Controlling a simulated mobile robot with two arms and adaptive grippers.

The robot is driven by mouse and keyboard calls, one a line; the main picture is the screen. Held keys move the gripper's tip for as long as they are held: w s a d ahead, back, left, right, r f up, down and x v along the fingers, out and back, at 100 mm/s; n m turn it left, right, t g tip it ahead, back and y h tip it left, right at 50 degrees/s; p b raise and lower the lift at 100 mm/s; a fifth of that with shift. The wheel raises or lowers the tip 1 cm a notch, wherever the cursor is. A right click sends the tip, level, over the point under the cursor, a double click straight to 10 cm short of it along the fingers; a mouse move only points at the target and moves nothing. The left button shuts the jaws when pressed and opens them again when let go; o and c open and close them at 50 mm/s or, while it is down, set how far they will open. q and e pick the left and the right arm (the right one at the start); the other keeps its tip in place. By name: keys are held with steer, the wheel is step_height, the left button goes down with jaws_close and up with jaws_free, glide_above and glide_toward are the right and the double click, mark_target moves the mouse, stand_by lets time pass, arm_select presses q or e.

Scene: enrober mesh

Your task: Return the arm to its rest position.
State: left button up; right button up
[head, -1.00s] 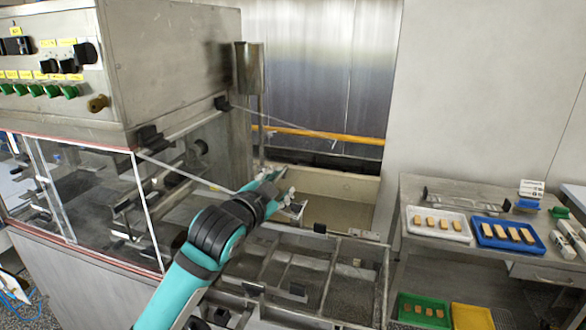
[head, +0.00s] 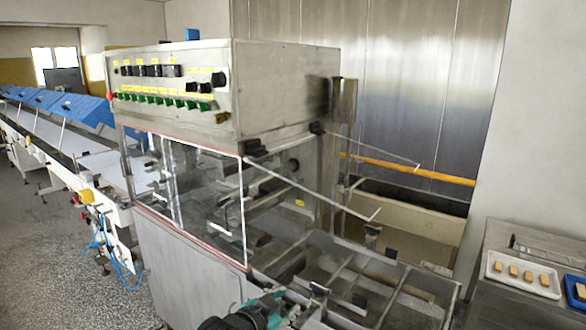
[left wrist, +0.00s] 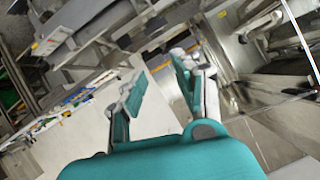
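My left arm shows only at the bottom edge of the head view, dark and teal, with the left gripper (head: 283,313) partly cut off by the frame. It is in front of the enrober machine's mesh bed (head: 345,285). In the left wrist view the two teal and grey fingers of the left gripper (left wrist: 158,75) stand apart with nothing between them. My right gripper shows in neither view.
The steel enrober machine (head: 285,90) with clear side panels stands close in front. A white tray (head: 522,276) and a blue tray (head: 574,291) with small tan pieces lie on a side table at right. Speckled floor at left looks open.

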arm_select(q)
steer(key=s+a+f+n+g+y, duration=0.25)
steer(key=s+a+f, duration=0.25)
steer(key=s+f, duration=0.4)
steer(key=s+a+f+n+g+y, duration=0.1)
steer(key=s+a+f+n+g, duration=0.2)
steer(key=s, duration=0.5)
steer(key=s+a+f+g+y, duration=0.1)
steer(key=s+a+f, duration=0.2)
steer(key=s+a, duration=0.35)
steer(key=s+a+f+n+g+y, duration=0.1)
steer(key=s+a+f+n+y, duration=0.15)
steer(key=s, duration=0.65)
step_height(320, 180, down, 32)
steer(key=s+m+g+b, duration=0.1)
steer(key=s+g+b, duration=0.1)
steer(key=b, duration=0.3)
steer(key=s+a+f+b, duration=0.1)
steer(key=s+f+b, duration=0.1)
steer(key=s+f, duration=0.6)
steer(key=s+a+f+b, duration=0.2)
steer(key=s+f, duration=0.6)
steer(key=f, duration=0.4)
steer(key=shift+s+a+f+g+h, duration=0.2)
steer(key=shift+a+g+h, duration=0.1)
steer(key=shift+g, duration=0.15)
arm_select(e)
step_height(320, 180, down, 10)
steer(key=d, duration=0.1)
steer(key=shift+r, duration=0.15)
